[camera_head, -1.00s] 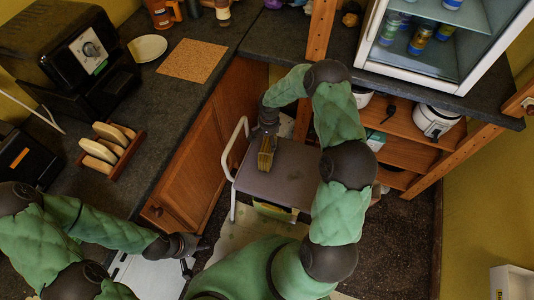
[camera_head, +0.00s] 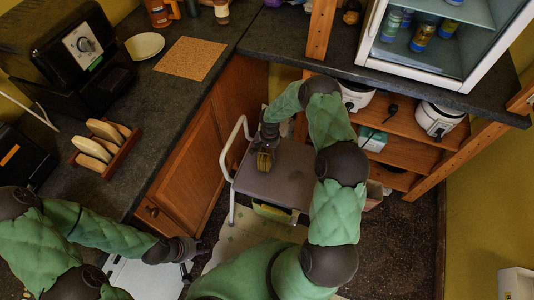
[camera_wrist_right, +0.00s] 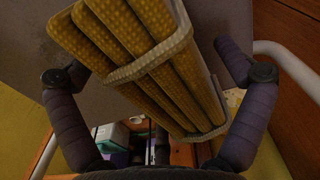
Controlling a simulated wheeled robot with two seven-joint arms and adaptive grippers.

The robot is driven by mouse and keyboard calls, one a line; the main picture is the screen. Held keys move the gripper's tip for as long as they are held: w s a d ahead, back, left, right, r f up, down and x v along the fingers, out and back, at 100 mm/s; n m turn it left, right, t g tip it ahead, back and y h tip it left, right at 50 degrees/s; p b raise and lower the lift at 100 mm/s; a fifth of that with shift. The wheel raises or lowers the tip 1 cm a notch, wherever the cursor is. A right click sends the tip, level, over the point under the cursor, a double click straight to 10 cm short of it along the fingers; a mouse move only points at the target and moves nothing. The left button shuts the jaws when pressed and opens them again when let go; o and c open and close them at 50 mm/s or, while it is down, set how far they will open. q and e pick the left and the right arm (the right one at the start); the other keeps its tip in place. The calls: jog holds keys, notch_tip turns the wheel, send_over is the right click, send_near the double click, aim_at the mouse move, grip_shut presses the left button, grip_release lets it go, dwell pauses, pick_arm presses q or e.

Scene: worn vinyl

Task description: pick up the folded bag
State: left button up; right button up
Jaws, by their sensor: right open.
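The folded bag (camera_head: 264,161) is mustard yellow, woven, with pale grey bands. It is at the left part of the grey seat of a white-framed chair (camera_head: 288,178). In the right wrist view the bag (camera_wrist_right: 150,62) fills the space between the fingers of my right gripper (camera_wrist_right: 155,75). Those fingers are spread to either side of it, with a visible gap on the left. In the head view my right gripper (camera_head: 268,140) is just above the bag and hides its upper end. My left gripper (camera_head: 188,257) is low at the left, away from the bag; its jaws are too small to judge.
A wooden cabinet (camera_head: 200,150) and dark counter (camera_head: 170,105) stand close on the left. Wooden shelves (camera_head: 405,150) with white appliances are behind and right. The chair's white rail (camera_head: 232,140) rises beside my right gripper. Dark floor (camera_head: 400,245) is open at the right.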

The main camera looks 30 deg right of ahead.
jog(key=shift+f, duration=0.45)
jog(key=c, duration=1.3)
jog(key=shift+r, duration=0.15)
